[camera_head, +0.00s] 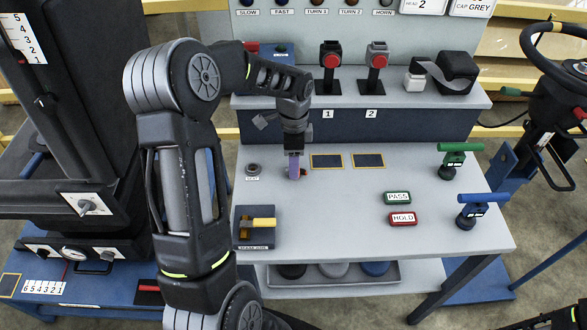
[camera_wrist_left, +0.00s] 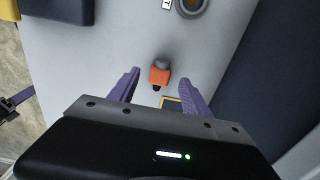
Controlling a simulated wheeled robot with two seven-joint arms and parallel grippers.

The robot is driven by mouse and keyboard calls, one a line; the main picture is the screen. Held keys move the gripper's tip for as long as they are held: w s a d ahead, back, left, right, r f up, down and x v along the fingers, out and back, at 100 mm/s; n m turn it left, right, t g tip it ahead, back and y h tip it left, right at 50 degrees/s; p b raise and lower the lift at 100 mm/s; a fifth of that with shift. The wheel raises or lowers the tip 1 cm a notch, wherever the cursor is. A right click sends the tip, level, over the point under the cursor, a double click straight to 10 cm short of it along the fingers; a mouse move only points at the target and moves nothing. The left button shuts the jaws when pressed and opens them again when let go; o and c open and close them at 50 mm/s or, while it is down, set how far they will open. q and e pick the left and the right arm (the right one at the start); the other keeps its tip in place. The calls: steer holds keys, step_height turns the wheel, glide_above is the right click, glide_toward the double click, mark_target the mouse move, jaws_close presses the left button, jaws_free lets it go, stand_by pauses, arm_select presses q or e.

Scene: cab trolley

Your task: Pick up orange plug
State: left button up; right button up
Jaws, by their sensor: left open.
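The orange plug (camera_wrist_left: 160,76) lies on the grey tabletop (camera_head: 330,215), with a grey rounded end and a small dark tip at the other. In the left wrist view it sits between the two purple fingertips, with a gap on both sides. My left gripper (camera_head: 294,172) points down at the left part of the table in the head view, its fingers open and empty around the plug. In the head view the gripper mostly hides the plug.
A round socket-like ring (camera_head: 253,169) is left of the gripper. Two dark yellow-edged rectangles (camera_head: 327,161) lie to its right. A block with a yellow piece (camera_head: 256,228) is in front. Green PASS (camera_head: 397,197) and red HOLD (camera_head: 403,219) tags lie right. A raised shelf (camera_head: 440,97) stands behind.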

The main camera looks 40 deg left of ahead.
arm_select(q)
step_height(320, 180, down, 2)
steer(key=shift+c, duration=0.6)
jaws_close()
stand_by(0.5)
